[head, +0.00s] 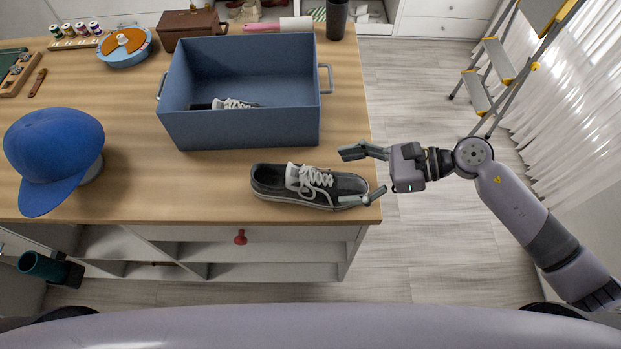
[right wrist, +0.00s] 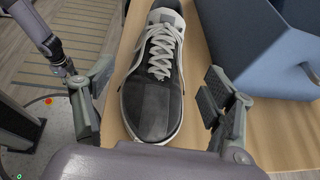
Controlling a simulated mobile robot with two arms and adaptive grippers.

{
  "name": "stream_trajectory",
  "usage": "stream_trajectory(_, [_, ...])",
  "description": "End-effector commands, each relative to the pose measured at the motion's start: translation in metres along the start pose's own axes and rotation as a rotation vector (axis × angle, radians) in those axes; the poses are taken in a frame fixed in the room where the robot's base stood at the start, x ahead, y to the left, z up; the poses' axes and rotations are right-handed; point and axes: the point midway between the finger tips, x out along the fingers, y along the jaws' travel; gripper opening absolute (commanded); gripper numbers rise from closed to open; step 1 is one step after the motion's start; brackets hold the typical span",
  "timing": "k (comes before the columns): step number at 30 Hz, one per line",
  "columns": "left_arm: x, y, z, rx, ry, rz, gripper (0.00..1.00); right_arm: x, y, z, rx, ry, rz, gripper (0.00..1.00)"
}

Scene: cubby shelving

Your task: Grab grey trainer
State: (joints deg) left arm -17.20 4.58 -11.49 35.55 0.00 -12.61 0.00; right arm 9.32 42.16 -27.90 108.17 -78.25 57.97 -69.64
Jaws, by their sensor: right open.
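A dark grey trainer (head: 310,186) with white laces and a white sole rim lies upright near the counter's front right corner, toe to the right. My right gripper (head: 363,176) is open at its toe end, one finger beyond the shoe and one at its near toe edge. In the right wrist view the trainer (right wrist: 155,75) lies between the spread fingers of the right gripper (right wrist: 150,108), its toe nearest the camera. Part of my left arm shows at upper left there (right wrist: 40,38); its jaw state is unclear.
A blue box (head: 240,131) stands behind the trainer, holding another shoe (head: 235,103). A blue cap (head: 55,155) sits at left. A brown case (head: 190,26) and a dark cup (head: 337,18) stand at the back. The floor right of the counter is clear up to a stepladder (head: 490,75).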

Motion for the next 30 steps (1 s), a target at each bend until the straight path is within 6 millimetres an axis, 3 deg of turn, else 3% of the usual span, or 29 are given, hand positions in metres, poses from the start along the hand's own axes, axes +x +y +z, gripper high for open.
stream_trajectory(7, [-0.012, 0.0, -0.002, 0.0, 0.0, 0.0, 0.4, 0.016, 0.0, 0.004, 0.002, -0.003, 0.0, 0.77])
stream_trajectory(12, [-0.031, -0.001, -0.003, 0.0, 0.001, 0.0, 0.4, 0.04, -0.001, 0.009, 0.003, -0.004, 0.002, 0.77])
stream_trajectory(17, [-0.035, -0.001, -0.004, 0.0, 0.001, 0.0, 0.4, 0.057, -0.001, 0.004, 0.001, -0.002, 0.0, 0.77])
stream_trajectory(25, [-0.034, -0.001, -0.004, 0.0, 0.0, 0.0, 0.4, 0.061, -0.001, 0.002, 0.0, 0.0, -0.001, 0.77])
stream_trajectory(30, [-0.034, -0.001, -0.004, -0.001, 0.0, -0.001, 0.4, 0.06, -0.001, 0.002, 0.0, 0.0, -0.001, 0.66])
